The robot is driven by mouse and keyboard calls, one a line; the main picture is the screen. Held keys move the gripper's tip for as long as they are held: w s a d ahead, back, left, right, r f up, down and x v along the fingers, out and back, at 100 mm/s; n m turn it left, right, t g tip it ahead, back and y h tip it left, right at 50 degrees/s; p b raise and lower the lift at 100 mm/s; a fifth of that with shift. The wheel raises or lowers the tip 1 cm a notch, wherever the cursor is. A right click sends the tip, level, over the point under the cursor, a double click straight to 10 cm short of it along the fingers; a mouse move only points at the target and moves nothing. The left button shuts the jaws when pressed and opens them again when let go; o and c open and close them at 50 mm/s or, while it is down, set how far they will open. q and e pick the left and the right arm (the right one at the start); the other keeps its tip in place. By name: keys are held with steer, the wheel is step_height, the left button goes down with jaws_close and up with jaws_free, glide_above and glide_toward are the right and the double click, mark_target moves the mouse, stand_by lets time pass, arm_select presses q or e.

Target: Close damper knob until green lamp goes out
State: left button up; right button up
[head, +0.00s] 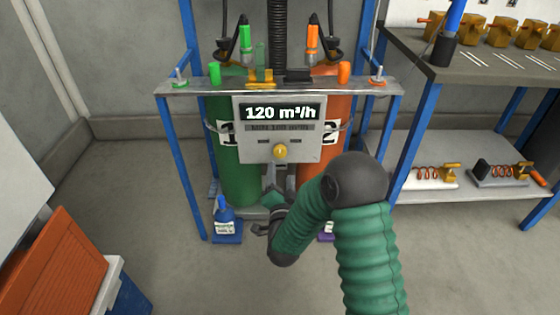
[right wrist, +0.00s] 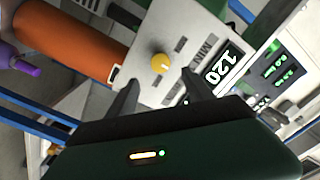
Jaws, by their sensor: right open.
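The yellow damper knob (head: 280,152) is on the front of a grey control box (head: 250,143), under a display (head: 280,113) that reads 120 m³/h. In the right wrist view, the knob (right wrist: 161,63) lies just beyond my two dark fingertips (right wrist: 159,78), roughly between them. My right gripper (head: 276,192) is open and empty, below the box, partly hidden by my own arm. Contact with the knob cannot be seen. A green cap-like piece (head: 214,73) stands on the shelf at left; whether it is the lamp, or lit, I cannot tell. My left gripper is not in view.
A green cylinder (head: 236,182) and an orange cylinder (head: 333,128) stand behind the box in a blue frame (head: 183,170). A blue bottle (head: 224,215) stands low at left. A workbench (head: 470,66) is at right, an orange crate (head: 55,262) at lower left.

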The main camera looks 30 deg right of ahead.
mark_target(280, 154)
steer(key=b+x, duration=0.3)
steer(key=x, duration=0.6)
steer(key=shift+w+f, duration=0.2)
steer(key=shift+w, duration=0.05)
steer(key=shift+w+d+r, duration=0.15)
steer(key=shift+w+d, duration=0.15)
steer(key=shift+w, duration=0.05)
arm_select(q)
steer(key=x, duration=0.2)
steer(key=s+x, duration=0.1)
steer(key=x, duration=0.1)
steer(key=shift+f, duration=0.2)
arm_select(e)
jaws_close()
steer(key=n+p, duration=0.2)
steer(key=shift+a+r+n, duration=0.15)
steer(key=shift+r+n, duration=0.05)
steer(key=shift+n, duration=0.1)
steer(key=shift+f, duration=0.15)
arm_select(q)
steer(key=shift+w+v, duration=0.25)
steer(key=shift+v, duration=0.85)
arm_select(e)
steer(key=shift+f, duration=0.1)
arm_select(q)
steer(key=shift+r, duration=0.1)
arm_select(e)
jaws_free()
